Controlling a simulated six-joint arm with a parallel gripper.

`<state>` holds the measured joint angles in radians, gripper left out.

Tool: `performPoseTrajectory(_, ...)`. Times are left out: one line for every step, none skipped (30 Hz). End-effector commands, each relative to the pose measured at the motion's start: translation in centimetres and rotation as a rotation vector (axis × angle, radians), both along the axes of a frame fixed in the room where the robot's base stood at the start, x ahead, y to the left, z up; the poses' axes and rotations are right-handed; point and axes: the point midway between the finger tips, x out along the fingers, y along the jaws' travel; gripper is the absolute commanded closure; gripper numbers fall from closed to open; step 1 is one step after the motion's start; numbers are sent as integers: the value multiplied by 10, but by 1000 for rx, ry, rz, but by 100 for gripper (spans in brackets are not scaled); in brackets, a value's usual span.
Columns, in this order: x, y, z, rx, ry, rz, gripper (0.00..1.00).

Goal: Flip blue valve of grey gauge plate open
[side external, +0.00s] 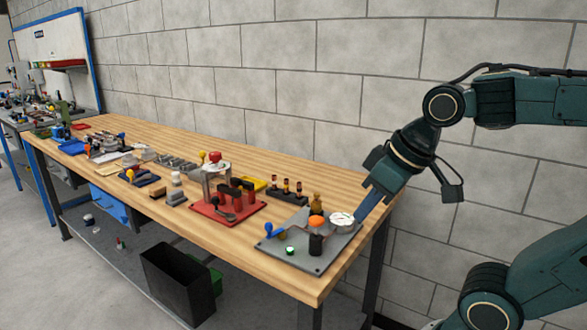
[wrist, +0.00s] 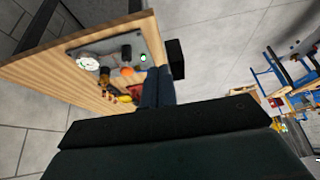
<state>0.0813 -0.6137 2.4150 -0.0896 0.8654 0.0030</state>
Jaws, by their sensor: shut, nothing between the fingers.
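The grey gauge plate (side external: 318,262) lies at the near right end of the wooden table. Its blue valve (side external: 272,231) stands at the plate's left corner in the side view, with its handle tilted up to the left. A white round gauge (side external: 342,219), an orange knob (side external: 316,221), a black cylinder (side external: 316,244) and a green button (side external: 290,250) are on the same plate. My gripper (side external: 362,212) is shut and empty, angled down beside the gauge, apart from the blue valve. In the wrist view its fingers (wrist: 155,72) cover part of the scene; I cannot make out the valve there.
A red plate (side external: 206,208) with dark handles and a red knob stands left of the grey plate. A dark rack of bottles (side external: 287,196) is behind it. A black bin (side external: 178,285) stands below the table. A block wall runs behind.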

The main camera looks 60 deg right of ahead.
Motion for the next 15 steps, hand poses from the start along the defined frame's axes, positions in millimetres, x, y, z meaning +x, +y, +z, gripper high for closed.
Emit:
performPoseTrajectory(-9, 1, -1, -6, -7, 2, 100)
performPoseTrajectory(-13, 2, -3, -9, -9, 3, 100)
performPoseTrajectory(-19, 2, -4, -12, -11, 1, 100)
performPoseTrajectory(-23, 1, -6, -14, -12, 1, 100)
performPoseTrajectory(-26, 1, -7, -16, -13, 0, 100)
performPoseTrajectory(-30, 1, -8, -18, -14, 0, 100)
performPoseTrajectory(-32, 1, -9, -19, -15, -1, 100)
performPoseTrajectory(-34, 1, -10, -20, -16, -2, 100)
performPoseTrajectory(-35, 1, -10, -21, -16, -2, 100)
performPoseTrajectory(-36, 1, -11, -21, -16, -2, 100)
performPoseTrajectory(-37, 1, -11, -21, -16, -2, 100)
performPoseTrajectory(-37, 0, -11, -22, -16, -3, 100)
performPoseTrajectory(-37, 0, -11, -22, -16, -3, 94)
performPoseTrajectory(-37, 0, -11, -22, -15, -3, 88)
performPoseTrajectory(-36, 0, -11, -22, -15, -4, 80)
